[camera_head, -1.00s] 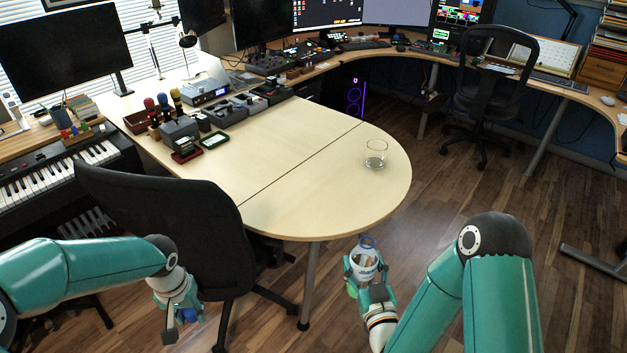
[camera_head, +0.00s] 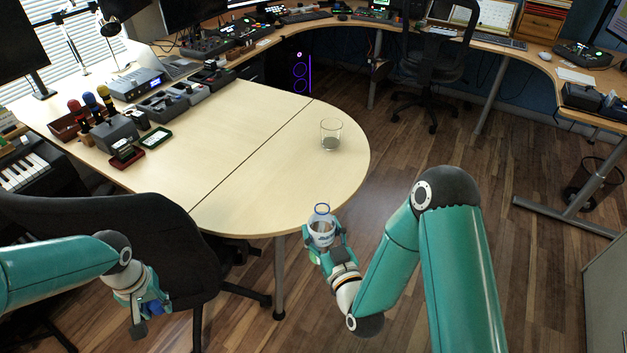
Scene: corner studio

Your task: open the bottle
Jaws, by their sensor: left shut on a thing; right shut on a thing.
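A clear bottle (camera_head: 321,228) with a white label and a blue ring at its top stands roughly upright in front of the table's rounded end. My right gripper (camera_head: 323,241) is shut around its body and holds it above the floor. No cap shows on its top, which looks open. My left gripper (camera_head: 152,306) is at the lower left, beside the black chair and well apart from the bottle. It is shut on a small blue thing (camera_head: 156,308) that looks like a cap, mostly hidden by the fingers.
A clear glass (camera_head: 331,135) stands near the rounded end of the light wood table (camera_head: 255,175). A black office chair (camera_head: 165,235) is close to my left gripper. Control boxes and coloured microphones (camera_head: 90,102) fill the table's far left.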

